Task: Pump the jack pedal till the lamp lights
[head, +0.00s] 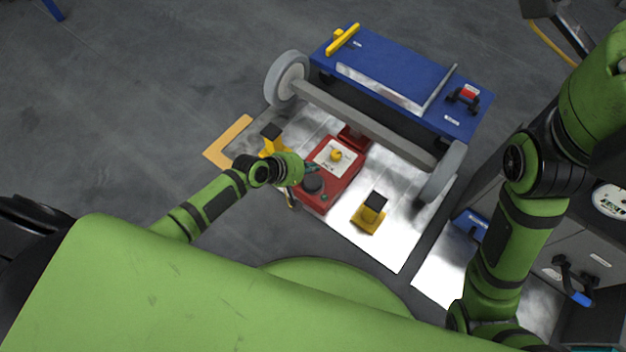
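The red jack (347,183) sits on the pale floor panel, partly under the raised end of a blue chassis cart (395,70). On its top are a white label plate, a yellow knob (336,155) and a dark round pad (313,184), which may be the pedal. A small green spot (324,197) shows near its front corner; I cannot tell whether it is a lamp or lit. My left gripper (311,168) is at the jack's left edge, close to the pad. Its fingers are too small and hidden to read, and contact is unclear. My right gripper is out of view.
Yellow chocks with black tops stand left (272,139) and right (370,213) of the jack. The cart's grey wheels (287,79) flank its axle. A grey cabinet (545,265) with a blue-ended handle is at right. Open dark floor lies left.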

